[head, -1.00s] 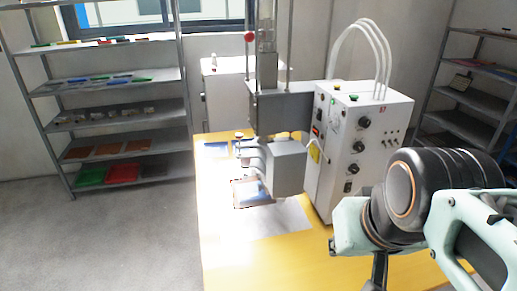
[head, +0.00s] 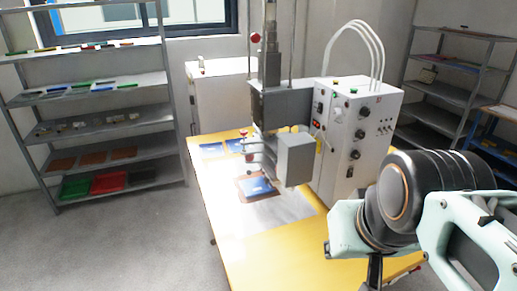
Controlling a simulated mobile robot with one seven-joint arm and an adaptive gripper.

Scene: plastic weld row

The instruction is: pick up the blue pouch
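A blue flat piece (head: 256,187), which may be the blue pouch, lies on a brown plate (head: 245,198) under the press head on the yellow table (head: 250,262). Other flat blue pieces (head: 211,149) and (head: 236,145) lie at the table's back left; I cannot tell which piece is the pouch. My arm comes in from the right, in front of the white machine. Only a dark part of my gripper (head: 374,272) shows below the wrist at the bottom edge. It is apart from the blue pieces, and its fingertips are out of view.
The welding machine (head: 348,150) and its grey press head (head: 295,158) stand over the table, close to the brown plate. A grey sheet (head: 285,208) lies in front. Shelves (head: 95,125) stand at left, others (head: 440,98) at right. The table's front left is clear.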

